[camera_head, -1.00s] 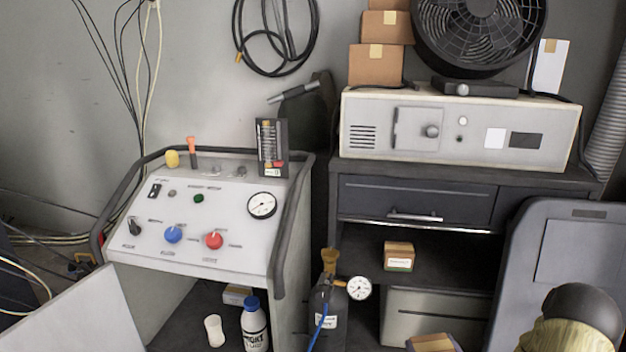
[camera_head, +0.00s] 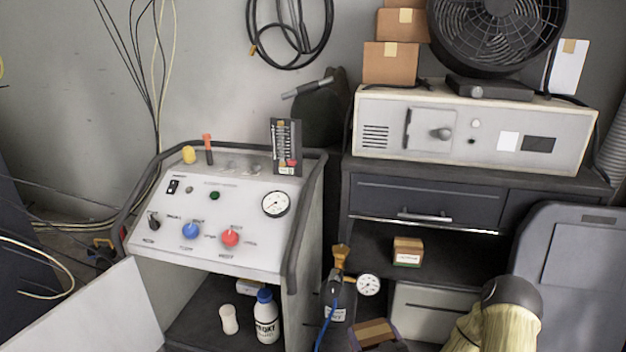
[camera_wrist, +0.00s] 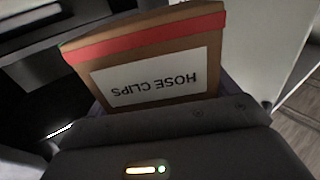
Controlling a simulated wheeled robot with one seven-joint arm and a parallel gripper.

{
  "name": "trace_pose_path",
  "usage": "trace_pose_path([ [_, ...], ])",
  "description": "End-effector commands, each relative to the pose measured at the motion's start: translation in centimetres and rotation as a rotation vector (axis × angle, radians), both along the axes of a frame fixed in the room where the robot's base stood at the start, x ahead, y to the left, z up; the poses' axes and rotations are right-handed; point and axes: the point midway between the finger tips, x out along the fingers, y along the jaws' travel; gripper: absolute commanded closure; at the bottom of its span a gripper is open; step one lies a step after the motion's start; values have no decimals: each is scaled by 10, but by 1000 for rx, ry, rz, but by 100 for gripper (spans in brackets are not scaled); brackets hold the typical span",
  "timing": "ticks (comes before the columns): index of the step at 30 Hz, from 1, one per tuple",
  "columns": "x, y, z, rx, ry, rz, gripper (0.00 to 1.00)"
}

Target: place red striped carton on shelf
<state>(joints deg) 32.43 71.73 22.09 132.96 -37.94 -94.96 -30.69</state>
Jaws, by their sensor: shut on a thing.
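The red striped carton (camera_wrist: 150,55) fills the upper middle of the wrist view. It is brown, with a red band and a white label reading HOSE CLIPS upside down. My gripper (camera_wrist: 165,112) is shut on it. In the head view the held carton (camera_head: 374,331) shows at the bottom edge, in front of the dark cabinet and right of the gas bottle. Its red band cannot be made out there. The open cabinet shelf (camera_head: 375,245) lies under a drawer, farther back than the carton. The console's lower shelf (camera_head: 205,312) is at the left.
A small brown carton (camera_head: 408,251) stands on the cabinet shelf. A gas bottle (camera_head: 338,300) with a gauge (camera_head: 368,285) stands close left of the held carton. A white bottle (camera_head: 267,318) and a white cup (camera_head: 229,319) stand on the console's lower shelf. A grey panel (camera_head: 575,260) is at the right.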

Motion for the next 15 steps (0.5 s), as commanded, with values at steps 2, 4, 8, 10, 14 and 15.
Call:
trace_pose_path([
  [2,-2,-1,17,3,0,-9,41],
  [4,-4,-1,25,3,-1,-17,41],
  [8,-8,-1,38,3,-2,-33,41],
  [10,-10,-1,46,4,-3,-41,41],
  [14,-14,-1,60,5,-5,-58,41],
  [15,-16,-1,64,5,-5,-64,41],
])
